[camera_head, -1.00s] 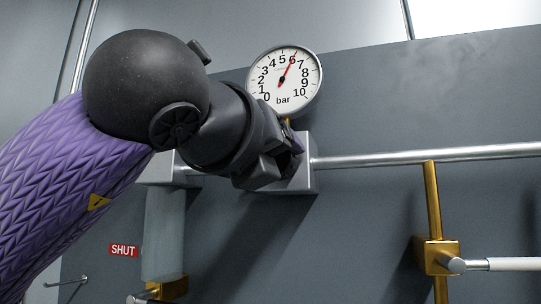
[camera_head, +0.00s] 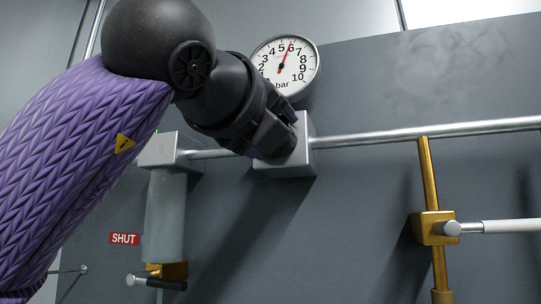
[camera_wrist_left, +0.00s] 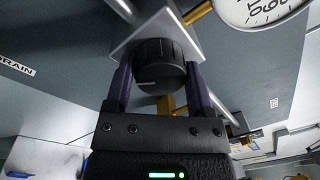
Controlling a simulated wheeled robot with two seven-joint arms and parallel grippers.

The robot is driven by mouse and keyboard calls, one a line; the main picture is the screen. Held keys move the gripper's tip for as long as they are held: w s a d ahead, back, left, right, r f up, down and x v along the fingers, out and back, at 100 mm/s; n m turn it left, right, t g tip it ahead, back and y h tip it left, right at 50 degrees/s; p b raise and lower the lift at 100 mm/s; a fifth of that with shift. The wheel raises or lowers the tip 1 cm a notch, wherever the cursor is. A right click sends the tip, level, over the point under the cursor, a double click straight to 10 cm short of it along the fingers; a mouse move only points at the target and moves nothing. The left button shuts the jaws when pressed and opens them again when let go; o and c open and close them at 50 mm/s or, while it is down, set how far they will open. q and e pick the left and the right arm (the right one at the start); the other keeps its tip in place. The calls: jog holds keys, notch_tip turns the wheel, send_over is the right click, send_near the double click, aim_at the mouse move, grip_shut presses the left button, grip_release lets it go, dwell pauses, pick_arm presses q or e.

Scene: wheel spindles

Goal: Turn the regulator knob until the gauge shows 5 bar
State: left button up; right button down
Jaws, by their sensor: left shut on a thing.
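The round white pressure gauge (camera_head: 301,64) is at the top middle of the head view. Its red needle points close to 6 bar. Below it is the grey regulator block (camera_head: 299,165) on the pipe. My left gripper (camera_head: 279,143) reaches it from the upper left and hides most of the knob. In the left wrist view, the black ribbed regulator knob (camera_wrist_left: 160,58) sits between the two purple fingers of my left gripper (camera_wrist_left: 160,80), which is shut on it. Part of the gauge (camera_wrist_left: 262,8) shows at the top right there. My right gripper is not in view.
A metal pipe (camera_head: 400,133) runs right from the block. A brass valve (camera_head: 434,228) with a white-grey lever (camera_head: 508,226) is at the right. A grey cylinder (camera_head: 165,215) with a SHUT sign (camera_head: 124,239) beside it and a dark-handled valve (camera_head: 165,283) below are at the left.

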pick_arm(q)
jog(key=shift+f+n+b, duration=0.1)
jog(key=shift+n+b, duration=0.8)
jog(key=shift+n, duration=0.7)
jog(key=o, duration=1.2)
jog(key=shift+a, duration=0.1)
jog(key=b+v, duration=0.4)
jog(key=v, duration=0.6)
